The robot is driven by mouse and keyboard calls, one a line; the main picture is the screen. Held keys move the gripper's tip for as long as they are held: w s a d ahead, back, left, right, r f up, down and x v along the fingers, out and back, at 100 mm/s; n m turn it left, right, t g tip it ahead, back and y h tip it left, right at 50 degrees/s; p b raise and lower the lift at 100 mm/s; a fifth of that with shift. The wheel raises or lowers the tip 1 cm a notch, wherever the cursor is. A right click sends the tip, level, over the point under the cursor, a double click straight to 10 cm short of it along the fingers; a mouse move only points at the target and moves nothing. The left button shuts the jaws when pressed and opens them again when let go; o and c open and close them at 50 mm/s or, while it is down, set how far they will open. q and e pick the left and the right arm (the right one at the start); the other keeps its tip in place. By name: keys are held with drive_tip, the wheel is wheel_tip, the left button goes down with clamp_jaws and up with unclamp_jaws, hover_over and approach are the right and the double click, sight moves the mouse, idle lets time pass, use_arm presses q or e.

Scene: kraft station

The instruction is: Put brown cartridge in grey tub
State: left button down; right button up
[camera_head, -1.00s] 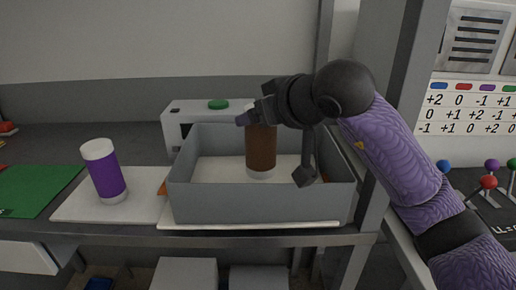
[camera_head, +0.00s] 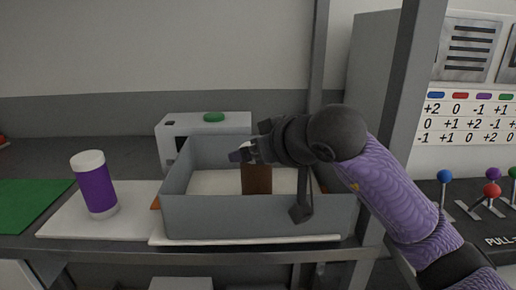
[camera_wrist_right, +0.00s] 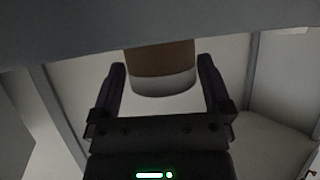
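The brown cartridge (camera_head: 257,180) stands about upright inside the grey tub (camera_head: 250,217). Its lower end is hidden behind the tub's front wall, and its top is covered by my gripper. My right gripper (camera_head: 246,153) is over the tub at the cartridge's upper part. In the right wrist view the cartridge (camera_wrist_right: 162,60), with its white end band, lies between the two fingers of my right gripper (camera_wrist_right: 161,75). The fingers are apart, with a narrow gap seen on each side. I cannot tell whether the cartridge touches the tub floor. My left gripper is not in view.
A purple cartridge with white ends (camera_head: 96,186) stands on a white board (camera_head: 75,222) left of the tub. A white box with a green button (camera_head: 213,118) stands behind the tub. A grey post (camera_head: 403,120) and coloured levers (camera_head: 491,191) are on the right.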

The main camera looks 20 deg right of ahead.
drive_tip(key=shift+r, duration=0.35)
drive_tip(key=shift+r+p, duration=0.65)
drive_tip(key=shift+p, duration=0.05)
drive_tip(key=p+v, duration=0.1)
drive_tip(key=v, duration=1)
drive_tip(key=shift+s+f+p, duration=0.15)
drive_tip(key=shift+s+p, duration=0.25)
drive_tip(key=shift+d, duration=0.15)
